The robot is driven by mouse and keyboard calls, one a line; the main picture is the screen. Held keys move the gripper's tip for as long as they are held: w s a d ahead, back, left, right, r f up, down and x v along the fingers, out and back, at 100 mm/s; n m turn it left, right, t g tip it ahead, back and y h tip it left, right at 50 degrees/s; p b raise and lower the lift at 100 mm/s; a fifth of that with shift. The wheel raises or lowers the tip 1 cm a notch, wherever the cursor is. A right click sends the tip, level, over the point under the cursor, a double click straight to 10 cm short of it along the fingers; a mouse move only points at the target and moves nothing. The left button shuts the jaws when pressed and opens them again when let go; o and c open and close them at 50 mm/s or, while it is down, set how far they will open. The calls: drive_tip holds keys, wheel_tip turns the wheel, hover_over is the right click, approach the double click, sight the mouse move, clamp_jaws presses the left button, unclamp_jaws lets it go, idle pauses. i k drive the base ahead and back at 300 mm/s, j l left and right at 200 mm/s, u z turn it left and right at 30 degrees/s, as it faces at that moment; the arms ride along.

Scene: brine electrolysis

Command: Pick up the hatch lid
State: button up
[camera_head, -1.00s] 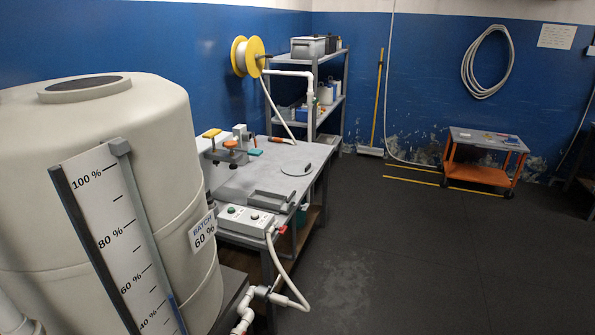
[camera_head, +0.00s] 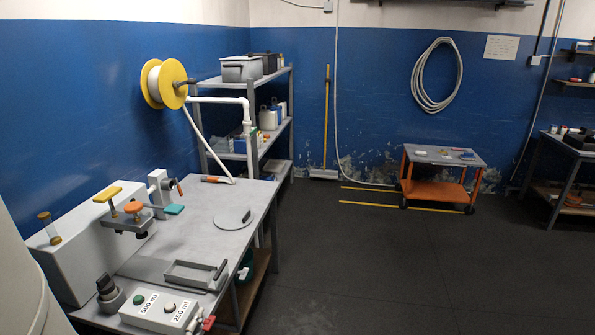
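The hatch lid (camera_head: 229,221) appears to be the flat, round grey disc with a dark handle near its right edge. It lies on the grey workbench (camera_head: 200,205), right of the middle of the bench top and close to the bench's right edge. Nothing covers it. My gripper is not in view.
A grey tray-like frame (camera_head: 178,277) and a control box (camera_head: 160,309) stand at the near end of the bench. Clamps with coloured handles (camera_head: 128,212) stand to the lid's left. A pale tank (camera_head: 28,295) fills the lower left corner. The floor (camera_head: 370,265) right of the bench is clear.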

sight(236, 218)
drive_tip(key=i+l, duration=0.15)
drive_tip(key=i, duration=0.7)
drive_tip(key=i+l, duration=0.15)
drive_tip(key=i, duration=0.7)
drive_tip(key=i+u, duration=0.4)
drive_tip(key=i+l+u, duration=0.1)
drive_tip(key=u, duration=0.35)
drive_tip(key=i+l+u, duration=0.2)
drive_tip(key=u, duration=0.2)
drive_tip(key=i+l+u, duration=0.3)
drive_tip(key=u, duration=0.15)
drive_tip(key=i+l+u, duration=0.15)
drive_tip(key=u, duration=0.3)
drive_tip(key=i+l+u, duration=0.15)
drive_tip(key=u, duration=0.25)
drive_tip(key=i+l+u, duration=0.1)
drive_tip(key=l+u, duration=0.55)
drive_tip(key=u, duration=0.25)
drive_tip(key=i+l+u, duration=0.1)
drive_tip(key=l+u, duration=0.3)
drive_tip(key=j, duration=0.1)
